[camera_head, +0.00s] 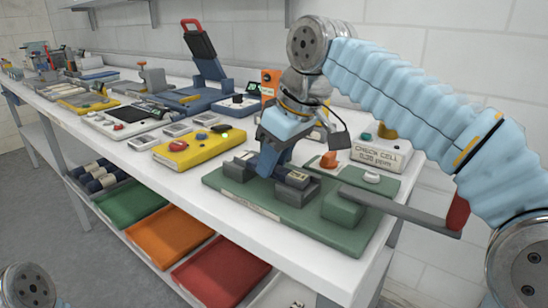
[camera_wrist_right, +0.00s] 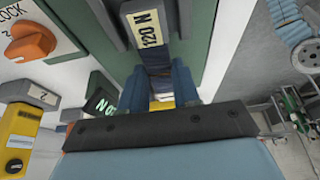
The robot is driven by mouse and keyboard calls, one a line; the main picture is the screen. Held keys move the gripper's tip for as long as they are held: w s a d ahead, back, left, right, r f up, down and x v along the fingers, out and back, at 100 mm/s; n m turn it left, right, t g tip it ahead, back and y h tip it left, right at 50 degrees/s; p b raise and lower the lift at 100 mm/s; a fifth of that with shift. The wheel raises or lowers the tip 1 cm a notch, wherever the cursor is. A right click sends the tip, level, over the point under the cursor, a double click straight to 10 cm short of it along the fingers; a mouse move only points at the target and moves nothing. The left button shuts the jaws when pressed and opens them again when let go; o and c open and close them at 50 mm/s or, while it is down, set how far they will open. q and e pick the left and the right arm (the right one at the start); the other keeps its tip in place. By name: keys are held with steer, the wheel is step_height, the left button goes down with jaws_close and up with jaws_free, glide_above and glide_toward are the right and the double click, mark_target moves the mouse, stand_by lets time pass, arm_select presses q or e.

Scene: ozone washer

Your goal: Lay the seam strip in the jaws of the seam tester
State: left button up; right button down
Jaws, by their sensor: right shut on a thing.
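The seam tester has a green base (camera_head: 228,191) near the bench's front edge, with one dark jaw block (camera_head: 241,164) on the left and another (camera_head: 297,188) on the right. My right gripper (camera_head: 272,170) points down between the two blocks, low over the base. In the wrist view the gripper (camera_wrist_right: 160,90) is shut on a dark blue strip (camera_wrist_right: 154,62), which runs up to a block (camera_wrist_right: 151,27) labelled 120 N. Whether the strip lies in both jaws I cannot tell; the fingers hide part of it. My left gripper is not in view.
A grey lever with a red grip (camera_head: 457,214) sticks out to the right of the tester. An orange knob (camera_head: 329,160) and a check cell box (camera_head: 380,155) stand behind it. A yellow device (camera_head: 190,150) sits to the left. Coloured trays (camera_head: 168,236) lie on the shelf below.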

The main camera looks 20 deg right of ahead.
steer(key=c, duration=0.8)
jaws_free()
steer(key=shift+f, duration=0.1)
steer(key=shift+r, duration=0.3)
steer(key=v, duration=1.1)
steer(key=shift+s+d+r, duration=0.1)
steer(key=shift+s+r, duration=0.1)
steer(key=shift+r, duration=0.1)
